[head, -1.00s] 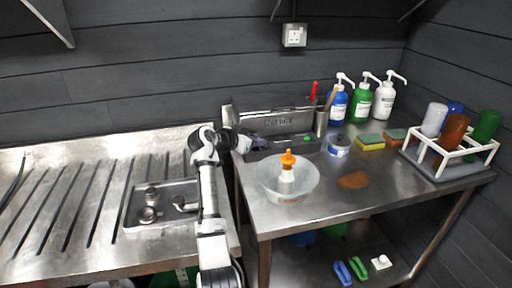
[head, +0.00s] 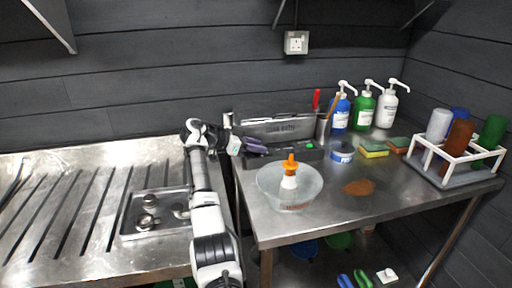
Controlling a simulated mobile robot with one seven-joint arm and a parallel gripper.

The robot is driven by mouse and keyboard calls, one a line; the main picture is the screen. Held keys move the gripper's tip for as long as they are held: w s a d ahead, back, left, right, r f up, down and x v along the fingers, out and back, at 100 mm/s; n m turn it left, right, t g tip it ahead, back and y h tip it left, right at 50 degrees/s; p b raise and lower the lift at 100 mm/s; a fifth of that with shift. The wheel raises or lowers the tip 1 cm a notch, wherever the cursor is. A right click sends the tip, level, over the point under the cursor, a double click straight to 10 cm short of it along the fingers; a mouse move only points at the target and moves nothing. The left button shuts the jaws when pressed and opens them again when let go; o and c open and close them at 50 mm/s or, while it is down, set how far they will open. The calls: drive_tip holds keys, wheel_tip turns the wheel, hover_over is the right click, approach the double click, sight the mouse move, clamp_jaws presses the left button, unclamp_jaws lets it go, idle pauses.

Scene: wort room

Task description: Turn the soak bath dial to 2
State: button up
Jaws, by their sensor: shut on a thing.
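The soak bath (head: 280,128) is a grey steel unit with a lettered panel, at the back left of the right-hand steel table. A small green light (head: 309,146) shows on its front. My gripper (head: 262,147) is at the left part of the bath's front, reaching in from the left. Its dark fingers are shut at the front face, where they cover the dial. The dial's pointer and numbers cannot be made out.
A clear bowl (head: 266,197) holding an orange-topped white bottle (head: 290,174) stands just in front of the bath. A blue-and-white tape roll (head: 342,154), sponges (head: 374,149), pump bottles and a white bottle rack (head: 462,172) stand to the right. A steel sink drainer (head: 60,225) is at left.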

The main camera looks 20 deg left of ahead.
drive_tip(key=shift+f, duration=0.1)
drive_tip(key=o, duration=1)
drive_tip(key=b+v, duration=0.2)
drive_tip(key=v, duration=1.1)
drive_tip(key=shift+s+a+r+b, duration=0.2)
drive_tip(key=shift+a+r+b, duration=0.05)
drive_tip(key=shift+r+b, duration=0.05)
